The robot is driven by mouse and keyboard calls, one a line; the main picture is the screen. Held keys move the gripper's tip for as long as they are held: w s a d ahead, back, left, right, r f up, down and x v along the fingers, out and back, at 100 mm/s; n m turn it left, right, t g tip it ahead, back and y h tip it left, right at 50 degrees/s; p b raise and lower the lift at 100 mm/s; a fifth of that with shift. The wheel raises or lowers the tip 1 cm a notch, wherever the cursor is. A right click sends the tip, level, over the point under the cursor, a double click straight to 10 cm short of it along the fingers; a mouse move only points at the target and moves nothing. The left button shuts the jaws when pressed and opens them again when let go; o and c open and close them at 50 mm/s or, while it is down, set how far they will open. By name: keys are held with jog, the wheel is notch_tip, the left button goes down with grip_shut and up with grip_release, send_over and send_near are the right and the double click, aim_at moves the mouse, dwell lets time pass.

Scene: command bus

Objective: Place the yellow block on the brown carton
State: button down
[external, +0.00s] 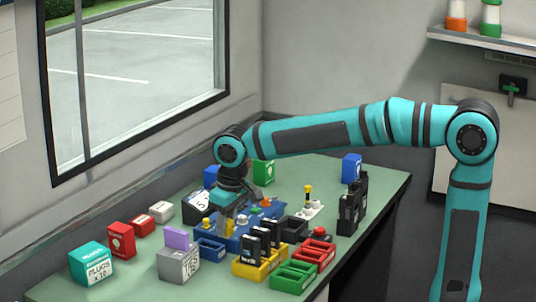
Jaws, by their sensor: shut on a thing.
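My gripper (228,218) points down over the left part of a blue tray (270,238) at the middle of the table. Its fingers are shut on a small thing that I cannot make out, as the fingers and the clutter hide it. A small yellow patch (206,222) shows just left of the fingers; I cannot tell if it is the yellow block or whether it is held. I cannot pick out a brown carton in this view.
A yellow bin (243,271) with black radios, a green bin (292,280) and a red bin (326,250) stand in front. A grey box (178,266) with a purple block (177,238) and a teal box (91,264) are at left. The table's back right has free room.

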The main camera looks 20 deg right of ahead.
jog(key=shift+r, duration=0.85)
jog(key=shift+w, duration=0.15)
jog(key=w+d+r+m, duration=0.25)
jog(key=w+d, duration=0.35)
jog(key=w, duration=0.5)
jog(key=w+d+r+m+h, duration=0.1)
jog(key=w+d+m, duration=0.3)
jog(key=w+d, duration=0.55)
jog(key=w+d+r+m, duration=0.2)
jog(key=w+d+m, duration=0.2)
jog(key=w, duration=1)
jog(key=w+d+r+m, duration=0.1)
jog(key=w+d+m, duration=0.2)
jog(key=w+d, duration=0.8)
jog(key=w+a+h, duration=0.1)
jog(key=w+a, duration=1.1)
jog(key=shift+s+d+f, duration=0.1)
jog(key=shift+f, duration=3.35)
jog(key=shift+f, duration=0.1)
